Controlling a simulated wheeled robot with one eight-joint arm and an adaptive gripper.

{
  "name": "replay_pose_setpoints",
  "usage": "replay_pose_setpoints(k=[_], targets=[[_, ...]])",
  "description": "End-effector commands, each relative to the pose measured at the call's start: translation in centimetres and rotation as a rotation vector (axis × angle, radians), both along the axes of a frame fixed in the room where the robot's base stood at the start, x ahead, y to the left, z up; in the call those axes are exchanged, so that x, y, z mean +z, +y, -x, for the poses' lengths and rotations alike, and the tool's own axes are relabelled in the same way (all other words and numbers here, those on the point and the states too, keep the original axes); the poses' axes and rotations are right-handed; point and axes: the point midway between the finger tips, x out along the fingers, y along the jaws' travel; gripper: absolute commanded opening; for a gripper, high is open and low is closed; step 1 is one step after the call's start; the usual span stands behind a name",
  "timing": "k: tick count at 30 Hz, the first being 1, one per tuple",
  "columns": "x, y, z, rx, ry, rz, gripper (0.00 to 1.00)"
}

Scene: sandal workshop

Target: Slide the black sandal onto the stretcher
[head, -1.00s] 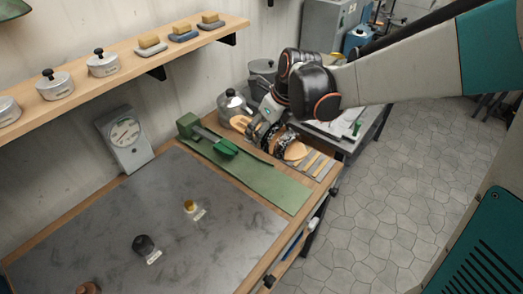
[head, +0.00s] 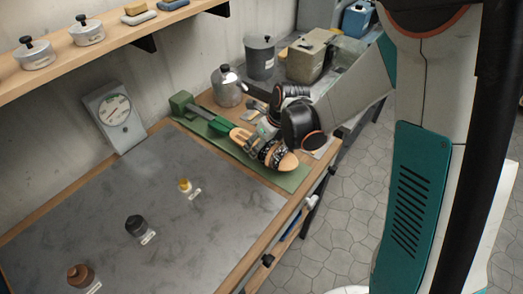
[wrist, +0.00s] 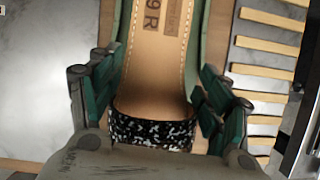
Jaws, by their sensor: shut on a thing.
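The black sandal (head: 285,163) has a tan sole and black-and-white speckled straps. In the head view it is over the green stretcher base (head: 293,182), its far end close to the green stretcher form (head: 218,124). I cannot tell whether it touches the form. My gripper (head: 265,143) is shut on the sandal around its middle. In the wrist view my gripper (wrist: 160,75) has a finger on each side of the sandal. The speckled strap (wrist: 150,130) crosses between them, and the insole (wrist: 155,60) carries a size marking. My wrist hides part of the sandal.
A lidded metal pot (head: 228,88) stands behind the stretcher. A dial gauge (head: 115,115) stands at the wall. Wooden slats (wrist: 265,70) lie right of the sandal in the wrist view.

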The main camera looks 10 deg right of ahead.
Motion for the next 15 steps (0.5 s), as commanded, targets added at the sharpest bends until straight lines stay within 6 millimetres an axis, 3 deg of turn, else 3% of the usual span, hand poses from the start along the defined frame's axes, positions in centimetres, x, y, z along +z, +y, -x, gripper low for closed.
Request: replay_pose_setpoints(k=[6, 15], targets=[[-3.3, 0.0, -0.1, 0.0, 0.0, 0.0, 0.32], [-3.5, 0.0, 0.0, 0.0, 0.0, 0.0, 0.32]])
